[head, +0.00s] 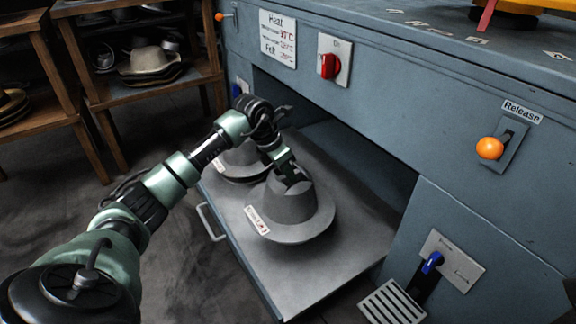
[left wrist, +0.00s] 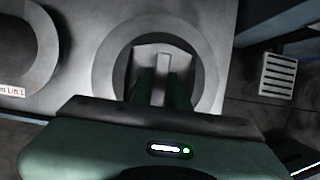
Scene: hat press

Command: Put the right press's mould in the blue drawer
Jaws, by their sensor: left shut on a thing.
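A grey hat-shaped mould (head: 291,204) with a wide brim and a small label sits upright on an open grey metal drawer (head: 335,255), toward its front right. My left gripper (head: 290,178) reaches down into the top of this mould and is shut on it. In the left wrist view, the mould's round brim (left wrist: 104,60) surrounds my left gripper (left wrist: 163,88) from above. The mould appears to rest on the drawer, though its underside is hidden. A second grey mould (head: 240,163) stands behind it, partly hidden by my arm. My right gripper is not in view.
The blue-grey press body (head: 380,100) overhangs the drawer's back. It carries a red knob (head: 329,66) and an orange release knob (head: 490,148). The drawer handle (head: 210,222) is at the front left. Wooden shelves (head: 150,92) with hats stand at the back left. A vented grille (left wrist: 283,75) is right.

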